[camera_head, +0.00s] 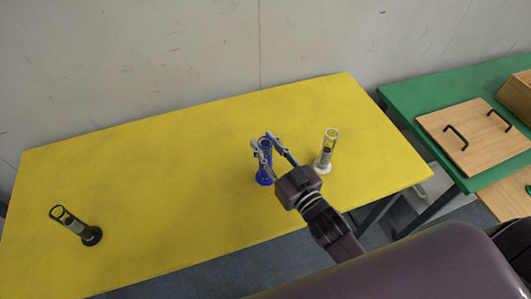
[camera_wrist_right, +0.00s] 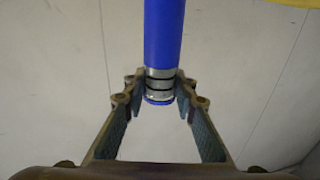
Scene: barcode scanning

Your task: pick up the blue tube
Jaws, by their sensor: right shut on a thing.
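The blue tube (camera_head: 265,174) shows in the head view right of the middle of the yellow table, roughly upright with a wider blue base. My right gripper (camera_head: 267,147) reaches over the table from the lower right, its fingers on either side of the tube's upper part. In the right wrist view the blue tube (camera_wrist_right: 163,35) runs up out of the picture. My right gripper (camera_wrist_right: 160,84) is shut there on its silver band with dark rings. I cannot tell whether the base touches the table. My left gripper is not in view.
A clear tube on a white base (camera_head: 327,150) stands close by on the right. A black tube (camera_head: 78,226) stands at the far left. The yellow table (camera_head: 160,170) is clear between. A green table (camera_head: 410,95) with a wooden board (camera_head: 470,150) is at the right.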

